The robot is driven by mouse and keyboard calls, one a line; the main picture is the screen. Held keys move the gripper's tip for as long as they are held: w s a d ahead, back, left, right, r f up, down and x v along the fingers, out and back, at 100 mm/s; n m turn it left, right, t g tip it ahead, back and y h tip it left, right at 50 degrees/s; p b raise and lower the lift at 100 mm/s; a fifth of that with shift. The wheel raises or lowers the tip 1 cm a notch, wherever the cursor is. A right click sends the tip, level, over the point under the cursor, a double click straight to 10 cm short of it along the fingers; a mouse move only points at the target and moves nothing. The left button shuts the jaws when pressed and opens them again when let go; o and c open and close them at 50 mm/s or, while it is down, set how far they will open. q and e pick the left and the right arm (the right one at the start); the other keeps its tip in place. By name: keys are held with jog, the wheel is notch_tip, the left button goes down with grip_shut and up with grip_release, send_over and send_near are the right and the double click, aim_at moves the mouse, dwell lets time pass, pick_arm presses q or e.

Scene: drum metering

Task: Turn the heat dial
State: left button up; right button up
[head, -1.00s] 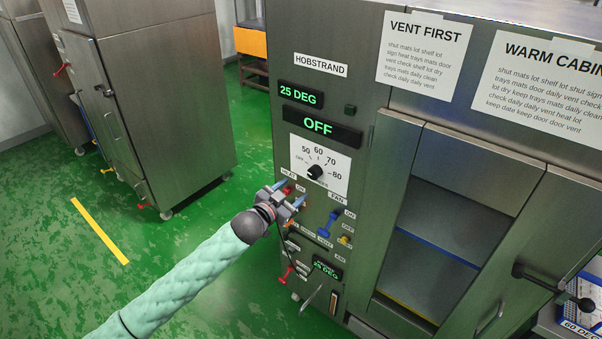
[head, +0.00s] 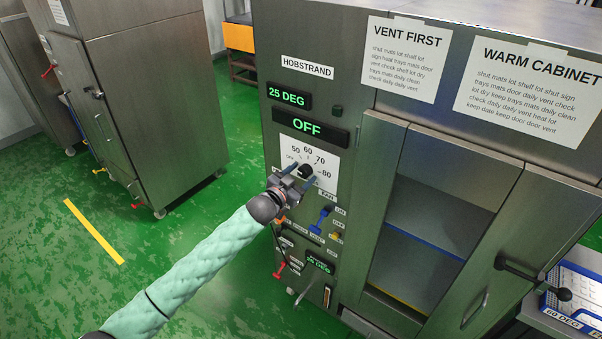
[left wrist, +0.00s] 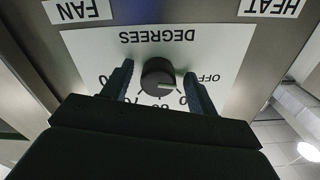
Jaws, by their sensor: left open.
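The heat dial is a round black knob (head: 305,170) on a white plate (head: 324,166) with temperature numbers. Its plate looks upside down in the left wrist view, where the knob (left wrist: 158,76) has a pale pointer line aimed to the right, near the OFF side. My left gripper (head: 300,174) is at the dial, jaws open. In the left wrist view its two fingers (left wrist: 158,70) stand one on each side of the knob, with a gap visible on both sides. My right gripper is not in view.
The display above the dial reads OFF (head: 307,128); another reads 25 DEG (head: 287,96). A blue fan switch (head: 320,221) and red lever (head: 279,269) sit below on the panel. A black door handle (head: 530,273) sticks out at right. Green floor is open at left.

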pick_arm(q)
jog(key=shift+d, duration=0.15)
jog(key=shift+c, duration=0.2)
jog(key=c, duration=1)
jog(key=shift+o, duration=0.2)
